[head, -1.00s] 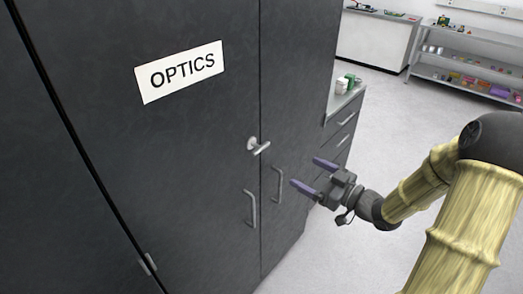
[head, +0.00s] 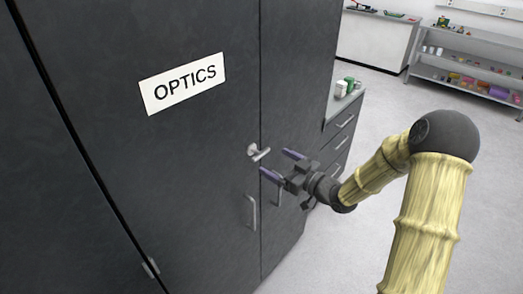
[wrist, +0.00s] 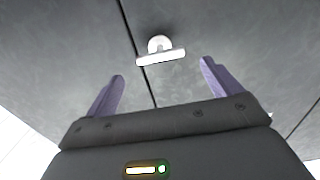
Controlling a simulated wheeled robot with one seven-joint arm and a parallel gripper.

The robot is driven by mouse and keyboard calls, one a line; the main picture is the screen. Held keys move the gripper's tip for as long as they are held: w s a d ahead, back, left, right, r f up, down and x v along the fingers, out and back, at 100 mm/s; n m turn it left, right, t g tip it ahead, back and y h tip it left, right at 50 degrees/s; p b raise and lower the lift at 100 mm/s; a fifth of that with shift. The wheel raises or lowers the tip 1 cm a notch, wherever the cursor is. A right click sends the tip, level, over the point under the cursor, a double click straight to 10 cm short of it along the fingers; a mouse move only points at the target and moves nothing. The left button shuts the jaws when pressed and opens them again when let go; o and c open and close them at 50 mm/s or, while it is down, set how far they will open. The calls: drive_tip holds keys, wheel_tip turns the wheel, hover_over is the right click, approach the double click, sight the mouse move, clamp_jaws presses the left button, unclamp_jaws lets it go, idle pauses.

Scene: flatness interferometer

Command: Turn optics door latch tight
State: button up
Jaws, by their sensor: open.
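The optics door latch (head: 259,153) is a small silver T-handle on a round base, mounted on the dark cabinet next to the seam between its two doors. In the wrist view the latch (wrist: 161,56) shows whole, its bar lying nearly level across the seam, ahead of the fingers. My gripper (head: 282,164) has purple fingers, spread apart and empty, just right of and below the latch in the head view. In the wrist view my gripper (wrist: 163,85) has the latch beyond and between its fingertips, apart from them. The left door carries a white OPTICS sign (head: 183,83).
Two door pulls hang below the latch; the left pull (head: 251,212) is clear and the right pull (head: 278,195) is partly behind my gripper. A drawer unit (head: 341,133) with small jars stands to the right. Open floor (head: 400,110) lies beyond, before a shelf (head: 470,75).

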sight(263, 155)
drive_tip(key=p+x, duration=0.1)
drive_tip(key=x, duration=0.6)
drive_tip(key=shift+p, duration=0.4)
drive_tip(key=c, duration=1)
